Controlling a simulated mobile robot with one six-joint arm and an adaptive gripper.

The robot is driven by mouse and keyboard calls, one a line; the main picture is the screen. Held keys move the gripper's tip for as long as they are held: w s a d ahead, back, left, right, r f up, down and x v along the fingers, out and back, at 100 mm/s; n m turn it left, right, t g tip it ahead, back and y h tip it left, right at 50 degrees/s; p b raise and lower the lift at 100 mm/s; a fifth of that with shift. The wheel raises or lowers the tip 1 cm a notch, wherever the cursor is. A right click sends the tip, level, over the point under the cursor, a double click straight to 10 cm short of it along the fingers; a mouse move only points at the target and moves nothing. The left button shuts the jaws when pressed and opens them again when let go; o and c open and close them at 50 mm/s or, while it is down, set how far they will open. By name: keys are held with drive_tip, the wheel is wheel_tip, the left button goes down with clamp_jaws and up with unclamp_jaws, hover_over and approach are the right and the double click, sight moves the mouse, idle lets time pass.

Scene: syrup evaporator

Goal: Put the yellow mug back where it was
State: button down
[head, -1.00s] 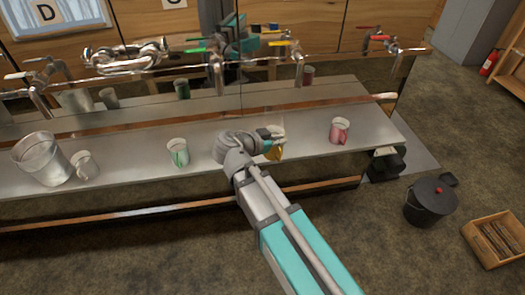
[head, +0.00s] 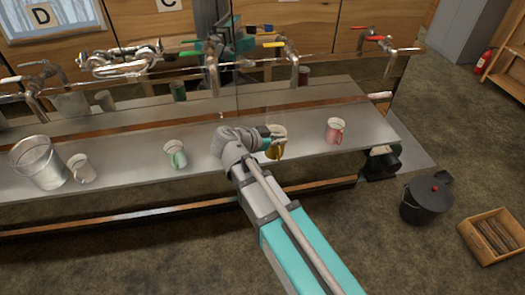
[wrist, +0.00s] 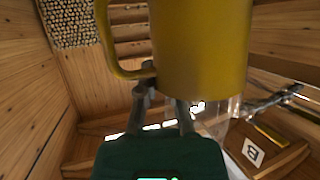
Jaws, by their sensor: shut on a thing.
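The yellow mug (head: 276,150) is at the end of my arm in the head view, between the green-marked mug (head: 175,154) and the pink mug (head: 335,131). My gripper (head: 270,137) is shut on it. In the wrist view the yellow mug (wrist: 205,50) fills the top middle, with its handle on the left. The gripper's fingers (wrist: 163,100) meet the mug near the lower end of the handle. I cannot tell whether the mug touches the metal shelf (head: 225,184) or hangs just above it.
A metal bucket (head: 38,163) and a pale mug (head: 81,169) stand at the shelf's left. A black pot (head: 425,200) and a wooden crate (head: 495,236) are on the floor at right.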

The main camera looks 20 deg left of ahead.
idle(0.3)
drive_tip(key=w+a+f+b, duration=0.8)
drive_tip(key=w+f+b, duration=0.1)
drive_tip(key=w, duration=0.1)
drive_tip(key=shift+w, duration=0.2)
idle(0.4)
drive_tip(key=shift+a, duration=0.1)
drive_tip(key=shift+f, duration=0.1)
drive_tip(key=shift+w+a+f+b, duration=0.15)
drive_tip(key=shift+f+b, duration=0.85)
drive_tip(key=shift+b, duration=0.05)
drive_tip(key=shift+w+a+f+b, duration=0.1)
drive_tip(key=shift+w+f+b, duration=0.05)
drive_tip(key=shift+f+b, duration=0.85)
